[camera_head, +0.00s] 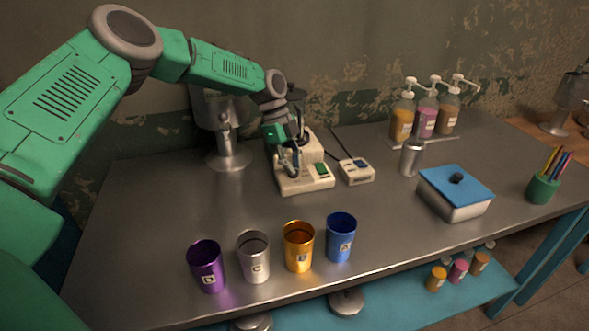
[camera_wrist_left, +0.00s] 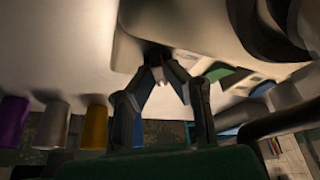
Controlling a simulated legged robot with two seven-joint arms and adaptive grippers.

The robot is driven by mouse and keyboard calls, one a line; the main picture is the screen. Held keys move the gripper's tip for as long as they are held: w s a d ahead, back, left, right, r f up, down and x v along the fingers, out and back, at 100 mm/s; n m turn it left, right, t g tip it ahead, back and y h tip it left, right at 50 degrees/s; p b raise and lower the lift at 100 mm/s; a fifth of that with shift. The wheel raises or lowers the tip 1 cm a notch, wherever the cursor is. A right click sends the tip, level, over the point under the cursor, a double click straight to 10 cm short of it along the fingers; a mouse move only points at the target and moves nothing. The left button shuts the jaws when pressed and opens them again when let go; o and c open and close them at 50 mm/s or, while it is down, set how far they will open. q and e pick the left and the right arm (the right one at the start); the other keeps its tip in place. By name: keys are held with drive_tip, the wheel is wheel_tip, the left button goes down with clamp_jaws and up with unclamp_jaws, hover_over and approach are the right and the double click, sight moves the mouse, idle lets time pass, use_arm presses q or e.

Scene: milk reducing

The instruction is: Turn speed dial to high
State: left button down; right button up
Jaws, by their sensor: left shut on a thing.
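The cream machine base (camera_head: 308,184) stands at the middle back of the table, with a green switch (camera_head: 321,170) on its front right. My left gripper (camera_head: 290,172) reaches down onto the left part of this base. In the left wrist view the fingers of my left gripper (camera_wrist_left: 160,72) come together at a small dark knob (camera_wrist_left: 155,52) on the pale base. The gripper is shut on this knob, which looks like the speed dial. Its markings and pointer are hidden, so its setting cannot be told. My right gripper is not in view.
A small white control box (camera_head: 357,172) sits right of the base. Purple (camera_head: 207,268), silver (camera_head: 254,258), gold (camera_head: 298,248) and blue (camera_head: 341,238) cups line the front edge. A blue-lidded box (camera_head: 456,190) and pump bottles (camera_head: 425,118) stand to the right.

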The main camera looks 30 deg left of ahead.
use_arm(q)
drive_tip(key=shift+w+a+m, duration=0.15)
drive_tip(key=shift+a+m, duration=0.2)
drive_tip(key=shift+m, duration=0.05)
drive_tip(key=c, duration=1.6)
unclamp_jaws()
drive_tip(key=shift+a+f, duration=0.15)
drive_tip(key=shift+a, duration=0.05)
drive_tip(key=v, duration=0.6)
drive_tip(key=shift+w+d, duration=0.1)
drive_tip(key=shift+w, duration=0.05)
drive_tip(key=shift+a+r, duration=0.4)
drive_tip(key=shift+r, duration=0.15)
drive_tip(key=shift+a, duration=0.25)
